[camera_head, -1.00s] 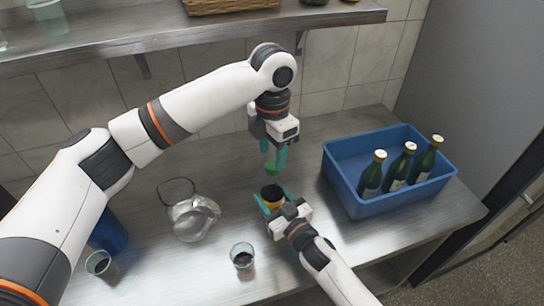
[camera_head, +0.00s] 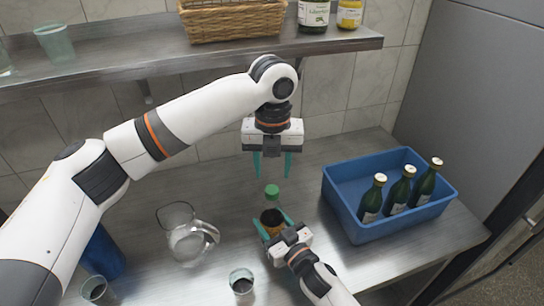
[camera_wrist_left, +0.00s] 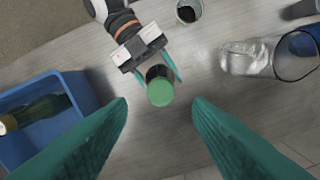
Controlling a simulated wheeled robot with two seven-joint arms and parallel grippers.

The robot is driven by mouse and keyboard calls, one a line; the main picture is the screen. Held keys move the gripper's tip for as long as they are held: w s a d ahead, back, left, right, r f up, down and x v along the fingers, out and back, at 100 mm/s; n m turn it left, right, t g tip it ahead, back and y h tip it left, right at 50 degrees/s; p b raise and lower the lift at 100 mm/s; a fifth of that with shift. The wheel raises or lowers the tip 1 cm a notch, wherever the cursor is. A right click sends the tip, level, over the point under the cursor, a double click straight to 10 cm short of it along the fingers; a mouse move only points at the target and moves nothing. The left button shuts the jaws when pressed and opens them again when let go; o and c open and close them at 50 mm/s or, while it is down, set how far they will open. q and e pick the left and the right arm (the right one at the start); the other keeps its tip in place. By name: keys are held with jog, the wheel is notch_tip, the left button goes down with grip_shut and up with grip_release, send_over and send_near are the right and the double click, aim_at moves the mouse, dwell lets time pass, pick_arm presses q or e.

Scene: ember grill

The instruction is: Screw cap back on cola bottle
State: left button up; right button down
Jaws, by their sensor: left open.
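The cola bottle (camera_head: 271,218) stands upright on the steel counter, dark with a yellowish label. Its green cap (camera_head: 272,191) sits at the top of the neck; how tightly it is on cannot be told. In the left wrist view the cap (camera_wrist_left: 160,92) hides most of the bottle. My right gripper (camera_head: 272,226) has its teal fingers around the bottle's body, one on each side. My left gripper (camera_head: 272,166) points down above the cap, open and empty, its fingers wide apart and clear of it.
A blue crate (camera_head: 345,212) with several green bottles stands to the right. A glass pitcher (camera_head: 190,240) and a cup of dark drink (camera_head: 241,282) stand left and in front. Another cup (camera_head: 94,288) is at far left. A shelf (camera_head: 120,62) with a basket (camera_head: 235,20) runs behind.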

aim_at(272, 189)
pick_arm(q)
jog(key=n, duration=0.7)
jog(key=shift+r, duration=0.35)
jog(key=n, duration=0.7)
jog(key=shift+r, duration=0.3)
jog(key=n, duration=0.6)
jog(key=shift+r+n, duration=0.25)
jog(key=shift+n, duration=0.05)
jog(key=n, duration=0.6)
jog(key=shift+r, duration=0.2)
jog(key=shift+f, duration=4)
